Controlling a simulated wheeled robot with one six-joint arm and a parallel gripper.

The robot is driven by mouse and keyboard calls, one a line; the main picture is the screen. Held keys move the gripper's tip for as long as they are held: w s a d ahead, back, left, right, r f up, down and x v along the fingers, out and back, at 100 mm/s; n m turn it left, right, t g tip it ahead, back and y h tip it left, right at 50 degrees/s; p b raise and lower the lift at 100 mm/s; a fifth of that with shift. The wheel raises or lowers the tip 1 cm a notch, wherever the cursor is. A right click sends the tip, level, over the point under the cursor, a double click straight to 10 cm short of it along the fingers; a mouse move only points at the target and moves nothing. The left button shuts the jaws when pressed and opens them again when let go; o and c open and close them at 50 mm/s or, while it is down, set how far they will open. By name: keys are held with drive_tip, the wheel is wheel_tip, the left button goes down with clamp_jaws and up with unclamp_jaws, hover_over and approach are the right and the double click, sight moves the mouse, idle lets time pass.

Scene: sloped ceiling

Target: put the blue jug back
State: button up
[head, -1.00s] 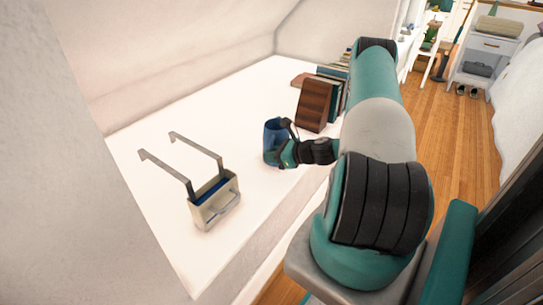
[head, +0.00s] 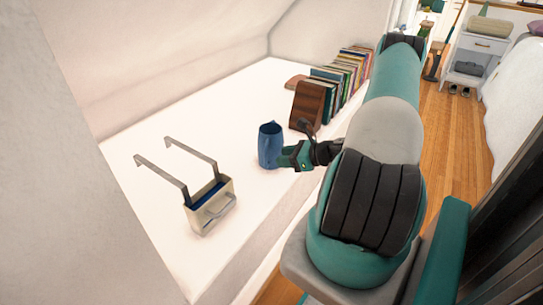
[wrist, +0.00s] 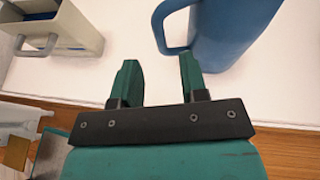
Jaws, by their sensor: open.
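The blue jug (head: 270,146) stands upright on the white ledge (head: 245,100), left of the wooden bookend. It also shows in the wrist view (wrist: 232,30), with its handle turned toward my gripper. My gripper (wrist: 156,68) is open and empty. Its right finger is close to the jug's handle; I cannot tell whether they touch. In the head view my gripper (head: 287,158) is just right of the jug, at the ledge's front part.
A cream holder (head: 211,207) with two long grey hooks and a blue inside stands on the ledge at left; it also shows in the wrist view (wrist: 58,30). A wooden bookend (head: 308,104) and a row of books (head: 345,75) stand behind. The ledge between jug and holder is clear.

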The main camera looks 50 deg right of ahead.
drive_tip(key=v, duration=0.5)
drive_tip(key=w+a+r+n+g+y, duration=0.2)
drive_tip(key=w+a+r+n+g, duration=0.25)
drive_tip(key=a+r+n, duration=0.5)
drive_tip(key=w+a+r+n+g+y, duration=0.35)
drive_tip(key=a+r+n+g, duration=0.2)
drive_tip(key=a+n, duration=0.7)
drive_tip(key=s+a+r+n+g+h, duration=0.1)
drive_tip(key=s+a+r+n, duration=0.3)
drive_tip(key=a, duration=0.3)
drive_tip(key=s+a+r+n+g+h, duration=0.1)
drive_tip(key=s+a+r+n+h, duration=0.1)
drive_tip(key=a+r+n, duration=0.45)
drive_tip(key=s+a+r+n+g+h, duration=0.1)
drive_tip(key=s+a+n, duration=0.5)
drive_tip(key=s, duration=0.4)
drive_tip(key=shift+s+a+n+h+p, duration=0.25)
drive_tip(key=shift+a+n+h+p, duration=0.1)
drive_tip(key=shift+n, duration=0.4)
